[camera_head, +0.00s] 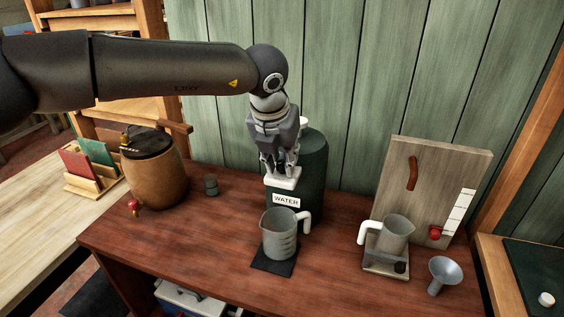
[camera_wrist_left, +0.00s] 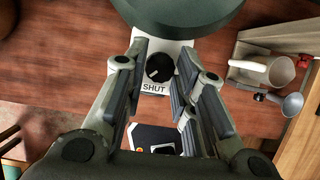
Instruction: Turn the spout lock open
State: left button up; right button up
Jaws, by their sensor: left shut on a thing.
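The dark green water container (camera_head: 312,160) stands at the back of the red-brown table, with a WATER label on its front. Its white spout block (camera_head: 283,178) sticks out toward the front. In the left wrist view, the round black spout lock knob (camera_wrist_left: 160,68) sits on the block, above a label reading SHUT. My left gripper (camera_head: 280,168) comes from above, its fingers (camera_wrist_left: 160,80) on both sides of the knob and shut on it. A grey measuring jug (camera_head: 279,235) with a white handle stands below, in front of the container. My right gripper is not in view.
The jug is on a black mat (camera_head: 275,264). A wooden barrel (camera_head: 155,175) with a red tap and a small dark cup (camera_head: 211,185) stand left. A wooden board (camera_head: 430,185), another jug (camera_head: 397,235) and a funnel (camera_head: 443,272) are at right.

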pick_arm(q)
jog(key=shift+w+a+m+h+b, duration=0.1)
jog(key=shift+m+h+b, duration=0.4)
jog(key=shift+m, duration=1.1)
jog(key=o, duration=1)
jog(key=shift+g, duration=0.3)
jog(key=v, duration=1.2)
